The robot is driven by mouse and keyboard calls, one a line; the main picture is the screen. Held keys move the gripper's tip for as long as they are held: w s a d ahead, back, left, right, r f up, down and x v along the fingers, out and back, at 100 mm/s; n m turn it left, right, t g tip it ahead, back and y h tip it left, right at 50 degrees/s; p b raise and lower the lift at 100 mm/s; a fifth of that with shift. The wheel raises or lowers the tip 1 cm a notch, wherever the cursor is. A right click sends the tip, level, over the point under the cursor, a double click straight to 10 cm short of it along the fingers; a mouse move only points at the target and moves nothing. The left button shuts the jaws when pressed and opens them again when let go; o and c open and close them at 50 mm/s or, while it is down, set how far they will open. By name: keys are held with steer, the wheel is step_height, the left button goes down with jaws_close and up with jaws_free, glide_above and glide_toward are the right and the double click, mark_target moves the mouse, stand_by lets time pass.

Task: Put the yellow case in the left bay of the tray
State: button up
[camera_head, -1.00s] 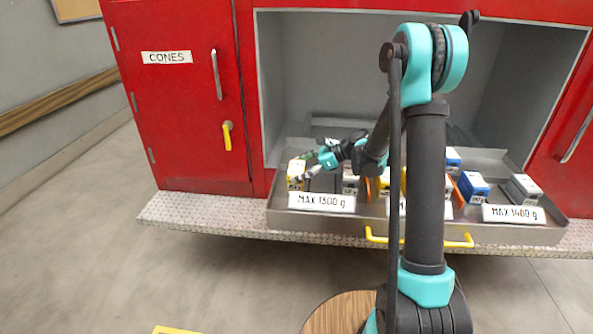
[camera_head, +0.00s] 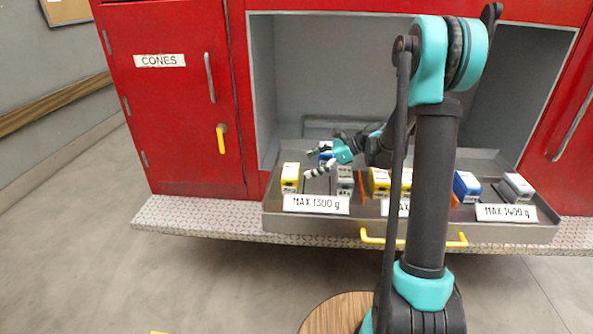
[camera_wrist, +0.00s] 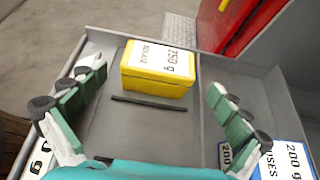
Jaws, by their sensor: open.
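A yellow case (camera_head: 290,177) stands upright at the left end of the tray (camera_head: 268,215), in the bay behind the MAX 1300 g label. In the wrist view the yellow case (camera_wrist: 158,75), marked 250 g, sits on the tray floor between the tray wall and a thin dark strip. My gripper (camera_head: 310,165) is open and empty, above and to the right of this case, with its fingers spread. The wrist view shows clear space between the case and both fingers. Two more yellow cases (camera_head: 379,183) (camera_head: 406,180) stand in the tray's middle.
A blue case (camera_head: 326,150) and a grey case (camera_head: 344,182) stand close to my gripper. Another blue case (camera_head: 467,187) and a grey one (camera_head: 517,187) are at the right. My arm hides part of the middle. The red CONES door (camera_head: 170,110) is shut.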

steer(key=s+d+n+h, duration=0.2)
steer(key=s+d, duration=0.1)
steer(key=s, duration=0.1)
steer(key=s+d+f+n+t+h, duration=0.1)
steer(key=s+d+n+h, duration=0.1)
steer(key=s, duration=0.3)
steer(key=s+d+f+n+h, duration=0.1)
steer(key=s+d+n+h, duration=0.1)
steer(key=s+d+n, duration=0.2)
steer(key=shift+s+d+t, duration=0.2)
steer(key=shift+s+t, duration=0.2)
steer(key=shift+s, duration=0.3)
steer(key=s+d+f+n+h, duration=0.1)
steer(key=s+d+n+h, duration=0.1)
steer(key=s+d+n, duration=0.1)
steer(key=s+d+f+n+t+h, duration=0.1)
steer(key=s+d+f+n+h, duration=0.1)
steer(key=s+d+n, duration=0.1)
steer(key=s+d+f+n+t+h, duration=0.1)
steer(key=s+d+f+n+h, duration=0.1)
steer(key=s+d+n, duration=0.2)
steer(key=shift+s, duration=1.35)
steer(key=shift+d, duration=0.15)
